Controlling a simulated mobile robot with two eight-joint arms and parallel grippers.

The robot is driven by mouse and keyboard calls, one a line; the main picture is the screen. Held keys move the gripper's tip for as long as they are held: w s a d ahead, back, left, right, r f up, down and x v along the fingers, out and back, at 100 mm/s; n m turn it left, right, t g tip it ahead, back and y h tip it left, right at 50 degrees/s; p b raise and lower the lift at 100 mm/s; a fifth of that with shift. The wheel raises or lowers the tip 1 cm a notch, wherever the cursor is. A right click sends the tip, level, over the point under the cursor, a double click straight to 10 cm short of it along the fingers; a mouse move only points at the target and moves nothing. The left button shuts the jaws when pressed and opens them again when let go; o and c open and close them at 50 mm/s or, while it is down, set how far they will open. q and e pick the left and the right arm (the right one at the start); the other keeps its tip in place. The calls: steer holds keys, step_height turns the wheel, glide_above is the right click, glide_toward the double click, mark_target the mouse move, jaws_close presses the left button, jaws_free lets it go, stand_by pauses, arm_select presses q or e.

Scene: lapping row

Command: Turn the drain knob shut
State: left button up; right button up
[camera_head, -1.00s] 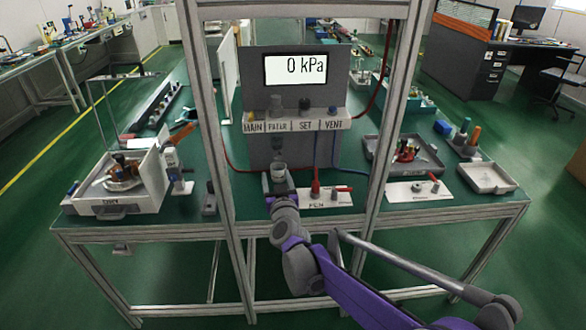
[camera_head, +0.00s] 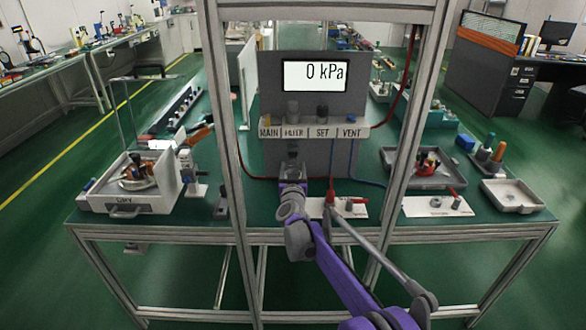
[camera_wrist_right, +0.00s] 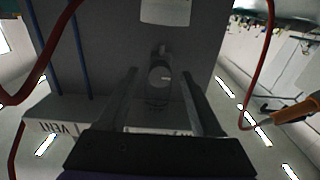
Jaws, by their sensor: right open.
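The filter bowl (camera_head: 293,146) hangs under the FILTER label on the grey panel. In the right wrist view a small rounded grey piece with a pale mark, apparently the drain knob (camera_wrist_right: 160,76), lies between my fingers. My right gripper (camera_head: 292,168) is just below the bowl and covers its lower end in the head view. In the wrist view the right gripper (camera_wrist_right: 160,98) is open, one finger on each side of the knob; I cannot tell whether they touch it. My left gripper is not in view.
The panel's display (camera_head: 316,75) reads 0 kPa. Frame posts stand on both sides of my arm. A red-handled valve plate (camera_head: 348,207) is right of my gripper. A tray (camera_head: 424,181) and a grey box (camera_head: 128,205) stand farther out. A red hose (camera_wrist_right: 262,70) hangs nearby.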

steer(key=shift+w, duration=0.2)
jaws_close()
stand_by(0.3)
steer(key=shift+m, duration=0.4)
steer(key=m, duration=0.2)
steer(key=shift+m, duration=0.4)
steer(key=shift+m+p, duration=0.5)
steer(key=shift+m, duration=1.3)
